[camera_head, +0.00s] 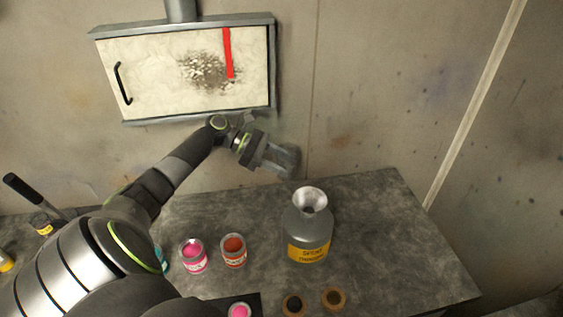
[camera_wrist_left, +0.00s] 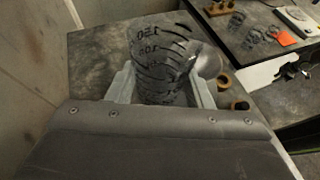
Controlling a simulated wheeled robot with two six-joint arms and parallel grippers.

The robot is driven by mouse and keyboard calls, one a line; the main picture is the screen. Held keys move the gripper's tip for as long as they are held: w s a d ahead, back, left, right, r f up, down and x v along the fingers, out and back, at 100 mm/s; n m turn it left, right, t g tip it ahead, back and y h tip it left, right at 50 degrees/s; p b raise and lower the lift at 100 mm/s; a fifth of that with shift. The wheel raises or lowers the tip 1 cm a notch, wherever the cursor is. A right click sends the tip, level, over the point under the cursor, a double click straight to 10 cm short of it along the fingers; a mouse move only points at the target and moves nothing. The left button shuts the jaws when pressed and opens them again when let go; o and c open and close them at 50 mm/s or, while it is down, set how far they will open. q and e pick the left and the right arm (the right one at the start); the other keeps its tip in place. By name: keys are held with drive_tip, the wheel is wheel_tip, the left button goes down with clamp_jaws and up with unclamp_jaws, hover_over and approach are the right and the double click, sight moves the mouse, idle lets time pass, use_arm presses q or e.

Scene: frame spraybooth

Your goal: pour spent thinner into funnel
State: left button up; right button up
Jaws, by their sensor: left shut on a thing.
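A grey jug (camera_head: 308,235) with a yellow label stands on the dark bench, and a pale funnel (camera_head: 311,200) sits upright in its top. My left gripper (camera_head: 276,158) is shut on a clear measuring cup (camera_head: 288,159) behind and a little left of the funnel, apart from it. In the left wrist view the cup (camera_wrist_left: 165,62) shows black graduation marks between my fingers (camera_wrist_left: 160,88). The cup looks tilted there. Whether liquid is inside I cannot tell. A grey rounded shape beside the cup is partly hidden by it. My right gripper is out of sight.
A pink pot (camera_head: 194,256) and an orange-red pot (camera_head: 233,251) stand left of the jug. A framed filter panel (camera_head: 190,72) hangs on the wall behind. The bench right of the jug is clear.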

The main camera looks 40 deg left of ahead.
sight(281, 151)
use_arm(q)
drive_tip(key=shift+r, duration=0.1)
drive_tip(key=shift+r, duration=1.95)
drive_tip(key=shift+f, duration=0.1)
